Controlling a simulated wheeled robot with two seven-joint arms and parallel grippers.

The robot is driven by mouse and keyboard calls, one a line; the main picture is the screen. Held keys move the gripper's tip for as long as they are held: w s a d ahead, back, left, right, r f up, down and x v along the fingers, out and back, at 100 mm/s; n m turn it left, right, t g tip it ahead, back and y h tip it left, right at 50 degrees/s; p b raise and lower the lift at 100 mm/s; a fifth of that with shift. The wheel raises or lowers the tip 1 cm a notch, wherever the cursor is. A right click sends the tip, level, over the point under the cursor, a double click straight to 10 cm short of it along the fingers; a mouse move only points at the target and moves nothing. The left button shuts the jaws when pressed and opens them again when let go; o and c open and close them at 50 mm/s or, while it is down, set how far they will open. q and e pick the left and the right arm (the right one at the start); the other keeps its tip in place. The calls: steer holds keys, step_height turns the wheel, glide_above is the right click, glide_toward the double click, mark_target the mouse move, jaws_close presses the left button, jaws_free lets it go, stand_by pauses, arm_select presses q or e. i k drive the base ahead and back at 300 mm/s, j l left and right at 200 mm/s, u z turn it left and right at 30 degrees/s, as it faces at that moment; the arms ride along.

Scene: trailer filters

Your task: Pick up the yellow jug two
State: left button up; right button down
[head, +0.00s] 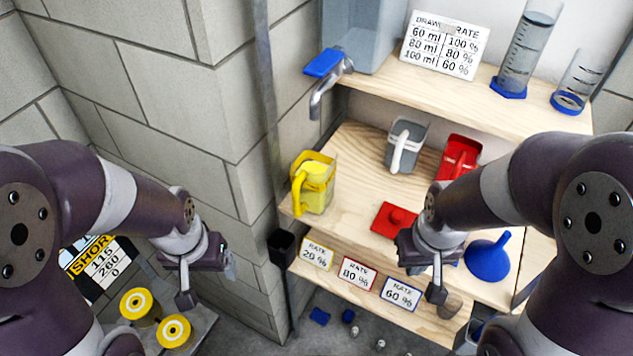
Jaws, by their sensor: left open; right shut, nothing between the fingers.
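The yellow jug (313,184) stands upright near the left front corner of the wooden shelf (350,150), with its handle toward the left. My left gripper (208,284) is open and empty, low and to the left of the jug, apart from it. My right gripper (443,281) is shut and empty in front of the shelf, to the right of and below the jug. Its fingertips are small and partly hidden by the wrist.
A grey jug (405,146), a red jug (459,157), a red lid-like piece (393,220) and a blue funnel (489,258) share the shelf. A tap (328,93) hangs above the yellow jug. A black cup (282,247) is fixed by the left post. Rate cards (358,273) line the front.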

mark_target(314, 165)
steer(key=k+j+z, duration=0.2)
steer(key=z, duration=0.3)
steer(key=k+j+z, duration=0.1)
steer(key=k+z, duration=0.15)
steer(key=z, duration=0.2)
steer(key=k+z, duration=0.2)
steer(key=z, duration=0.3)
